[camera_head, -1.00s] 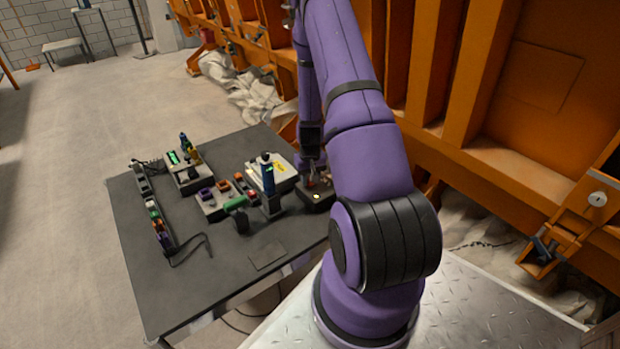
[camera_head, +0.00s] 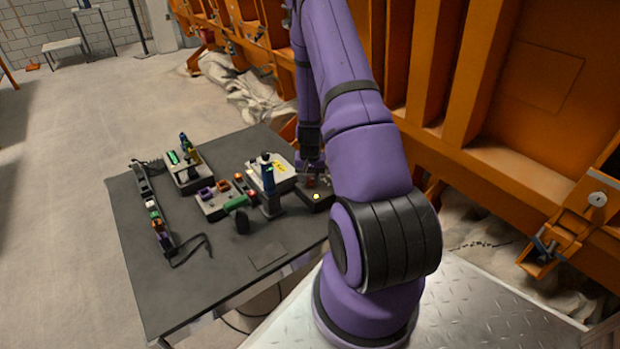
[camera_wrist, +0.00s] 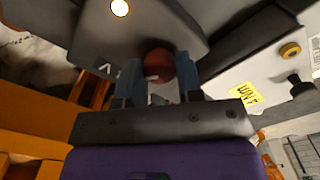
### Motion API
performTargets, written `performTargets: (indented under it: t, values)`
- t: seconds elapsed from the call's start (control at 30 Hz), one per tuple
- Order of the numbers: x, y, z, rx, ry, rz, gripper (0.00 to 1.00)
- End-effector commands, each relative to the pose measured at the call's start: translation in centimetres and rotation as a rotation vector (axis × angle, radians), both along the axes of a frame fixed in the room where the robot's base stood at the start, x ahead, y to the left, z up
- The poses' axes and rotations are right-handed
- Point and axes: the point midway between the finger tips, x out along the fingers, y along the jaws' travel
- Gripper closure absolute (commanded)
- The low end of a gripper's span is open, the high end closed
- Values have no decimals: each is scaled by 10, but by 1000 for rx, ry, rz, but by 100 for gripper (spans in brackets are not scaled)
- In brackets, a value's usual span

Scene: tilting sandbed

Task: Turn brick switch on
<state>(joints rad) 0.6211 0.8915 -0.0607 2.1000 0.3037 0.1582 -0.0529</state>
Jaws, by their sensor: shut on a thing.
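The brick switch is a dull brick-red round knob (camera_wrist: 160,64) on a dark grey box (camera_wrist: 125,38) in the wrist view. A pale mark shows on the knob. A round lamp (camera_wrist: 119,8) on the box glows. My gripper (camera_wrist: 157,76) has its two blue-grey fingers on either side of the knob, shut on it. In the head view, the box (camera_head: 316,198) stands at the table's right edge with its lamp lit yellow, and my arm partly hides it and the gripper.
A white device with a yellow label (camera_wrist: 244,92) sits close beside the box. Orange steel framing (camera_head: 470,100) stands close behind my arm.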

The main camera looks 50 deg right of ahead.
Motion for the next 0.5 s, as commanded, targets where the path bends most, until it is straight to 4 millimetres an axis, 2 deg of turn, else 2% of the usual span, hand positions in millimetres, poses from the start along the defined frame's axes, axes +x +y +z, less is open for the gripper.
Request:
performTargets:
  t: [0.13,0.17,0.2,0.27,0.5]
  values:
    - [0,0,0,-1,-1,0,90]
    - [0,0,0,-1,-1,0,62]
    - [0,0,0,-1,-1,0,53]
    - [0,0,0,-1,-1,0,41]
    - [0,0,0,0,0,1,41]
